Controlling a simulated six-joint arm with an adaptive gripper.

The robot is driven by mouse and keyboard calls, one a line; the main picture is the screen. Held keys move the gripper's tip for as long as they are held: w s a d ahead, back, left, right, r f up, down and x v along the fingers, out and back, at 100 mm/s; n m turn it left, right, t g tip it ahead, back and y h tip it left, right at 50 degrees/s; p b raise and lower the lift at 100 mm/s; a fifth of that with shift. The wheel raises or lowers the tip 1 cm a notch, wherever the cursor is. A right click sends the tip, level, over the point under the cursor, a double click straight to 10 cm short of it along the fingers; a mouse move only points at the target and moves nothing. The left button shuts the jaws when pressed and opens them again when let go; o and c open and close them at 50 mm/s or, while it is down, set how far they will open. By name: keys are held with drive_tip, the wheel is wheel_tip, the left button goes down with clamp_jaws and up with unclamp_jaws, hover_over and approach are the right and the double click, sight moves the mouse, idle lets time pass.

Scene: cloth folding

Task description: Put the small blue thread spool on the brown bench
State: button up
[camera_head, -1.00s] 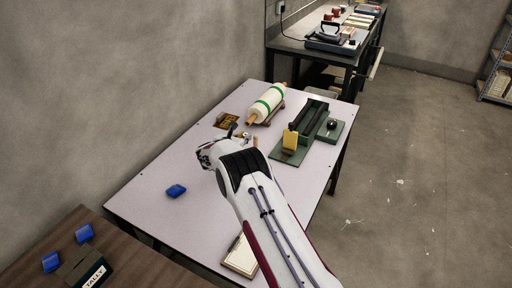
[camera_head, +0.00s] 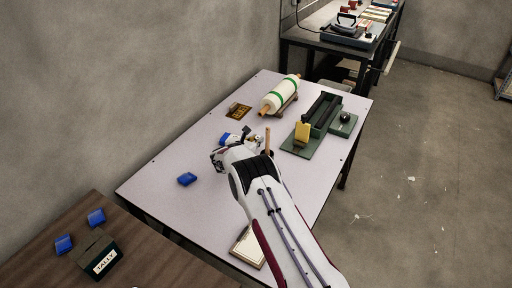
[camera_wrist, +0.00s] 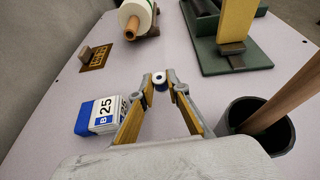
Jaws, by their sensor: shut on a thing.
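In the head view my gripper (camera_head: 218,157) is over the pale table's middle, and the spool cannot be made out there. I cannot tell whether the spool is clear of the tabletop. The brown bench (camera_head: 150,253) is at the lower left of the head view, nearer than the pale table.
On the bench are two blue objects (camera_head: 96,217) and a dark TALLY box (camera_head: 102,256). The pale table (camera_head: 160,200) holds a blue piece (camera_head: 187,179), a blue-and-white box (camera_wrist: 100,115) left of my gripper, a dark cup (camera_wrist: 245,112) with a stick at right, and a green-banded roll (camera_head: 280,95).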

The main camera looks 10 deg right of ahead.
drive_tip(key=shift+f, duration=1.85)
drive_tip(key=shift+f, duration=0.15)
drive_tip(key=o, duration=0.7)
drive_tip(key=shift+r, duration=0.2)
drive_tip(key=shift+s+a+r, duration=0.1)
drive_tip(key=shift+s+a, duration=0.05)
drive_tip(key=shift+a, duration=0.05)
drive_tip(key=shift+v, duration=5.75)
